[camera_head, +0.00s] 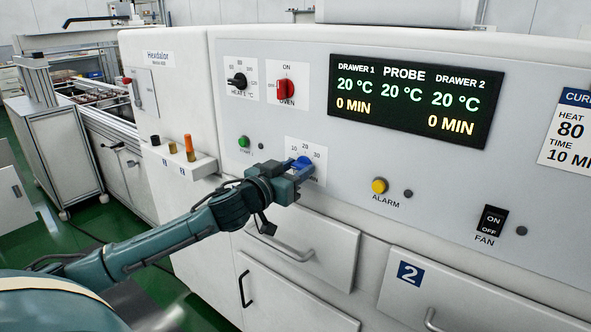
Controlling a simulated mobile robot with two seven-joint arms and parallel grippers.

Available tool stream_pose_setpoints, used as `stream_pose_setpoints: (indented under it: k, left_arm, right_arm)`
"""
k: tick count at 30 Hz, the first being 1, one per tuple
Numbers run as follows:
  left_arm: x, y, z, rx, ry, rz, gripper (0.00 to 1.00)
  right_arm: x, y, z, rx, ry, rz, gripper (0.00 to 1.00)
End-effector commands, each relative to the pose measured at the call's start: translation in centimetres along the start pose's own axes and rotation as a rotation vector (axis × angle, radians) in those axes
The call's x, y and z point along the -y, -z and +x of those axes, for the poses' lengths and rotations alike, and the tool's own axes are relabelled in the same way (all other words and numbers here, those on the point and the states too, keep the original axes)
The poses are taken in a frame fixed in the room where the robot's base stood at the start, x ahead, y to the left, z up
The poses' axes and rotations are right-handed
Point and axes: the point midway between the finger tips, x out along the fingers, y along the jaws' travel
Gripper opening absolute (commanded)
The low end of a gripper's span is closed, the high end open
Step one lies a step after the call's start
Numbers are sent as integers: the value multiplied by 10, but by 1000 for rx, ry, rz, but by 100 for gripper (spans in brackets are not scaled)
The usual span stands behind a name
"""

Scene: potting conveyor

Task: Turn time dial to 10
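The blue time dial (302,162) sits on a white plate with marks such as 10, 20 and 30 on the machine's front panel. My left gripper (303,172) is at the dial, with its fingers up against or around the knob. The gripper hides the lower part of the plate and some of the dial, so I cannot tell if the fingers are closed on it. The display (417,100) reads 0 MIN for both drawers and 20 °C three times. My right gripper is not in view.
Above are the black heat knob (237,82) and red oven switch (286,89). A green button (243,142) is left of the dial, a yellow alarm button (380,185) right. Drawer handles (281,246) stick out below.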

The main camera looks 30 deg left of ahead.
Motion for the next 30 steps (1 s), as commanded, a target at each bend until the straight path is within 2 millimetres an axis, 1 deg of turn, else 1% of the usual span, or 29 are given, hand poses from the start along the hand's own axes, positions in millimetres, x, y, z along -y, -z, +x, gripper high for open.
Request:
stream_pose_setpoints:
  k: [1, 7, 13, 17, 23, 30]
  left_arm:
    - [0, 0, 0, 0, 0, 0, 31]
    - [0, 0, 0, 0, 1, 0, 15]
    - [0, 0, 0, 0, 1, 14, 15]
    - [0, 1, 0, 0, 1, 54, 15]
    - [0, 2, 0, 1, 1, 174, 15]
    - [0, 2, 0, 1, 1, 379, 15]
  right_arm:
    - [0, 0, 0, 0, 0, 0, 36]
    - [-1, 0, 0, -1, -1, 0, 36]
    - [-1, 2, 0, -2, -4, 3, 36]
    - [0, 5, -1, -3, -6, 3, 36]
    - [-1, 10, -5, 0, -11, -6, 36]
    - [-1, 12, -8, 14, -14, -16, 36]
